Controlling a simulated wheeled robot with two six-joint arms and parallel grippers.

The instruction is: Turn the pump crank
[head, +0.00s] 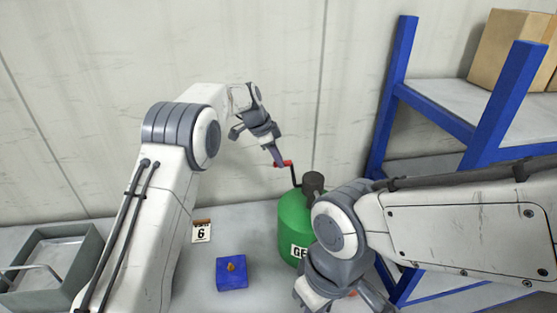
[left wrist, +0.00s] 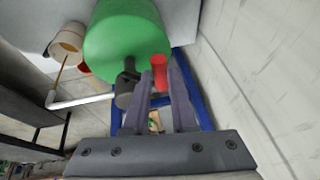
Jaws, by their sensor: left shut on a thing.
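The green pump body (head: 294,232) stands on the grey surface, with a dark cylinder (head: 313,184) on top and a label partly hidden by my right arm. Its black crank arm (head: 294,177) rises to a red handle (head: 287,163). My left gripper (head: 278,161) is shut on the red handle. In the left wrist view the red handle (left wrist: 159,76) shows between the two fingers (left wrist: 160,82), with the green body (left wrist: 125,40) beyond. My right gripper (head: 338,298) is low in front of the pump, cut by the frame edge, its jaws unclear.
A blue block (head: 231,280) with a small orange-brown piece on top and a card marked 6 (head: 201,236) are left of the pump. A grey tray (head: 85,252) is at far left. A blue shelf frame (head: 391,100) with a cardboard box (head: 505,50) is at right. A pale wall is behind.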

